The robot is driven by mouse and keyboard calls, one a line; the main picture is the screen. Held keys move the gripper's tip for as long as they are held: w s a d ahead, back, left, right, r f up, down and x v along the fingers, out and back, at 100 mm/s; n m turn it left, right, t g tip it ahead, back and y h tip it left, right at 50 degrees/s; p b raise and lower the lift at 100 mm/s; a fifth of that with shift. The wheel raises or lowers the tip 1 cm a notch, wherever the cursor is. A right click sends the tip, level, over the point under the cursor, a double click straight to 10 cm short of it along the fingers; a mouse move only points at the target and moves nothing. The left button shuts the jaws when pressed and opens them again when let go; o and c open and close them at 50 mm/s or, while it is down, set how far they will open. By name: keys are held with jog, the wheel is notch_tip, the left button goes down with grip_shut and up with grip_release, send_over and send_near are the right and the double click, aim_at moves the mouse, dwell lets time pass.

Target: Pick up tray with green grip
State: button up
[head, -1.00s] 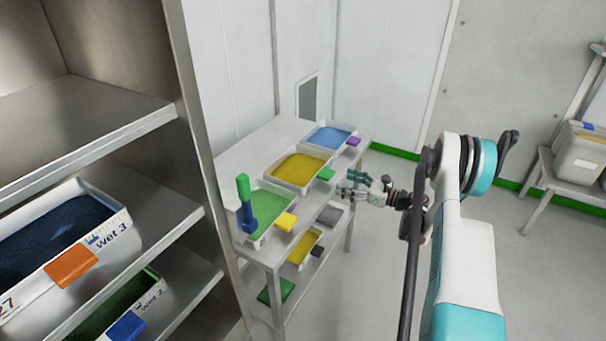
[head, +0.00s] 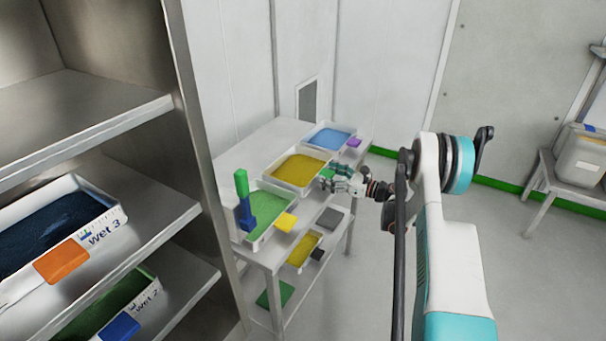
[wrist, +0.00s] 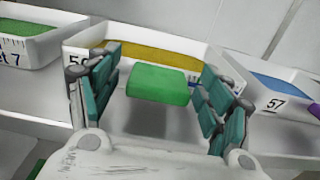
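The tray with the green grip (head: 299,171) is a white tray of yellow material in the middle of the table's top. It also shows in the wrist view (wrist: 75,46), with its green grip (wrist: 159,84) sticking out toward me. My gripper (head: 340,178) is at the front of this tray. In the wrist view my gripper (wrist: 160,92) is open, with one teal finger on each side of the green grip. A gap shows between the grip and each finger. In the head view the fingers partly cover the grip.
A tray of green material (head: 262,215) with a yellow grip stands to the left on the table (head: 262,249). A tray of blue material (head: 326,137) with a purple grip stands to the right. More trays are on the lower shelf. A metal rack (head: 195,150) stands close on the left.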

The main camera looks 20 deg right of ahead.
jog(key=c, duration=1.2)
jog(key=shift+r, duration=0.1)
